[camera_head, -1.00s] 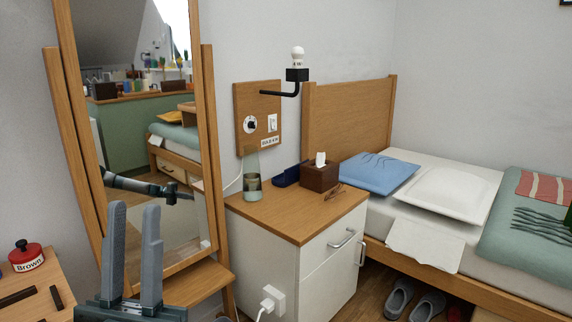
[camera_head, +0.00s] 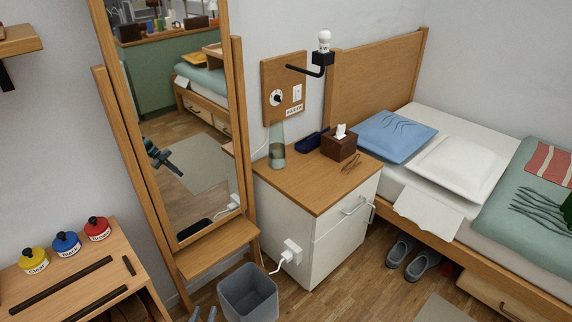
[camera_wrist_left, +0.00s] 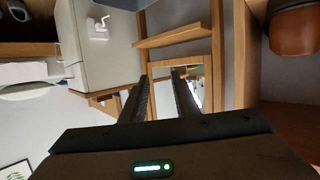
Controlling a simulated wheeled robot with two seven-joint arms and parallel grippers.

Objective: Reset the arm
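Most of the left arm is out of the head view. My right gripper is not in view. The white bedside cabinet (camera_head: 325,240) has its drawer (camera_head: 340,218) shut, with a metal handle.
A grey bin (camera_head: 248,296) stands on the floor before the tall mirror (camera_head: 190,130). A wooden desk (camera_head: 60,272) with yellow, blue and red jars is at left. A tissue box (camera_head: 338,146) and a glass vase (camera_head: 277,150) stand on the cabinet. The bed is at right.

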